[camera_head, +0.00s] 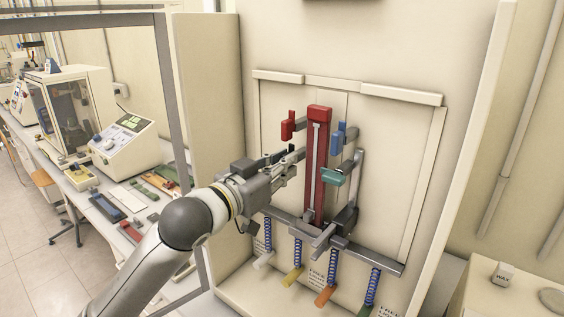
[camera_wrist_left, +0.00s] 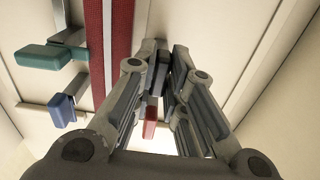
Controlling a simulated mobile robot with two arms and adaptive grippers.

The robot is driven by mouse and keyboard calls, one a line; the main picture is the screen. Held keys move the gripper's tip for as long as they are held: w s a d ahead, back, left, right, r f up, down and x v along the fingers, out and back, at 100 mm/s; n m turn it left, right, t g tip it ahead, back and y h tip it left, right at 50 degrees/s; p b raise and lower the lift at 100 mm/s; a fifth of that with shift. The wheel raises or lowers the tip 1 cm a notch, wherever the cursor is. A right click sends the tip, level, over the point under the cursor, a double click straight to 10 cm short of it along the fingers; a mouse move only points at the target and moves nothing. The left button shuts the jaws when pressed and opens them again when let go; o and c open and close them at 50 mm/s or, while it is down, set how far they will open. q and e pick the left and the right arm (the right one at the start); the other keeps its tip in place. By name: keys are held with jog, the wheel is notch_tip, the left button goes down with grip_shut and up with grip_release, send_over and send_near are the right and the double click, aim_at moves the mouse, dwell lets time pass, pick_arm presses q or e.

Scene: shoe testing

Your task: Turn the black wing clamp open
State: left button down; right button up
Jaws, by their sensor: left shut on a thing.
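My left gripper (camera_head: 294,158) reaches in from the left to the front panel of the test machine, beside the red upright column (camera_head: 318,160). Its fingers are closed on a small dark part, which I take to be the black wing clamp; the fingers mostly hide it. In the left wrist view my gripper (camera_wrist_left: 165,62) has its two fingers drawn together at the tips, with dark surfaces between them. How far the clamp is turned cannot be told. My right gripper is not in view.
Close by are a red handle (camera_head: 288,125), a blue handle (camera_head: 338,138) and a teal handle (camera_head: 333,177). Blue springs (camera_head: 298,252) with coloured grips hang below a grey bar. A bench with instruments (camera_head: 125,138) stands at left. A pale box top lies at lower right.

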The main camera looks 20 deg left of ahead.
pick_arm(q)
jog(key=shift+n, duration=0.3)
jog(key=c, duration=1.5)
grip_release()
jog(key=v, duration=0.7)
jog(key=shift+s+a, duration=0.1)
jog(key=shift+s, duration=0.15)
